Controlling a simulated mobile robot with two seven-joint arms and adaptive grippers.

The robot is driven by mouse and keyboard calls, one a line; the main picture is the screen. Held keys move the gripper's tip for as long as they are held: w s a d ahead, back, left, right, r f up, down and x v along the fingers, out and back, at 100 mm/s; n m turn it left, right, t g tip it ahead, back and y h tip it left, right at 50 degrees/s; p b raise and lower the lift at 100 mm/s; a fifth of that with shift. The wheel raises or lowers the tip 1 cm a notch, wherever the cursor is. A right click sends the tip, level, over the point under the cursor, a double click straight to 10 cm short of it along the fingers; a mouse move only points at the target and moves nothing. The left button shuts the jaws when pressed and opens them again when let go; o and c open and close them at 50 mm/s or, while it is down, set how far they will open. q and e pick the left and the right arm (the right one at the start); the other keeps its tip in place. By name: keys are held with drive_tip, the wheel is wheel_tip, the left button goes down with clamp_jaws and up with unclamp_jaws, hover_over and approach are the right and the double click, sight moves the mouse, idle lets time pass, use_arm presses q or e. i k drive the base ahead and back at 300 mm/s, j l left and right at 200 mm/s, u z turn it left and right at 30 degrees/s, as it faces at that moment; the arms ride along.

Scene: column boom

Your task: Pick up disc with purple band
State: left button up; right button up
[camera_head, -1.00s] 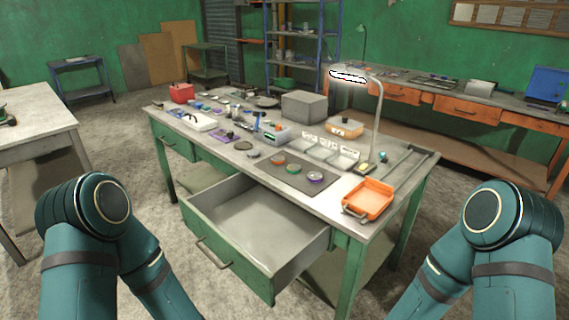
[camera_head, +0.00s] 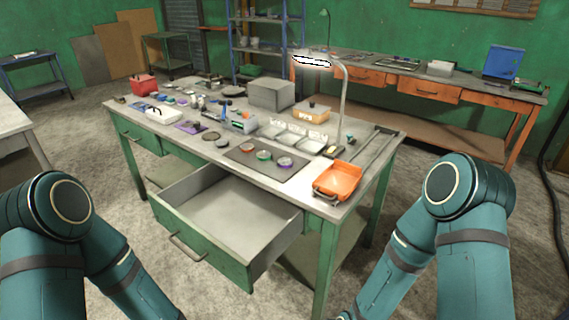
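The disc with the purple band (camera_head: 285,162) lies on a dark mat (camera_head: 290,174) on the workbench (camera_head: 313,190). It is the rightmost of a row of three discs. The disc with a green band (camera_head: 263,155) is in the middle and one with an orange-red band (camera_head: 246,147) is at the left. Both my arms show at the lower left and lower right, in front of the bench. Neither gripper is in the picture.
An open drawer (camera_head: 175,221) juts out from the bench front below the mat. An orange tray (camera_head: 338,181) sits right of the mat. A desk lamp (camera_head: 345,95) stands behind it. Small bins (camera_head: 290,138) are behind the mat. Floor in front is clear.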

sight(283, 162)
drive_tip(key=i+l, duration=0.1)
drive_tip(key=l, duration=0.2)
drive_tip(key=i+l, duration=0.15)
drive_tip(key=l, duration=0.15)
drive_tip(key=i+l, duration=0.1)
drive_tip(key=l, duration=0.15)
drive_tip(key=i+l+u, duration=0.1)
drive_tip(key=l+u, duration=0.15)
drive_tip(key=l, duration=0.15)
drive_tip(key=i+l+u, duration=0.2)
drive_tip(key=l, duration=0.25)
drive_tip(key=k+j, duration=0.05)
drive_tip(key=k, duration=0.05)
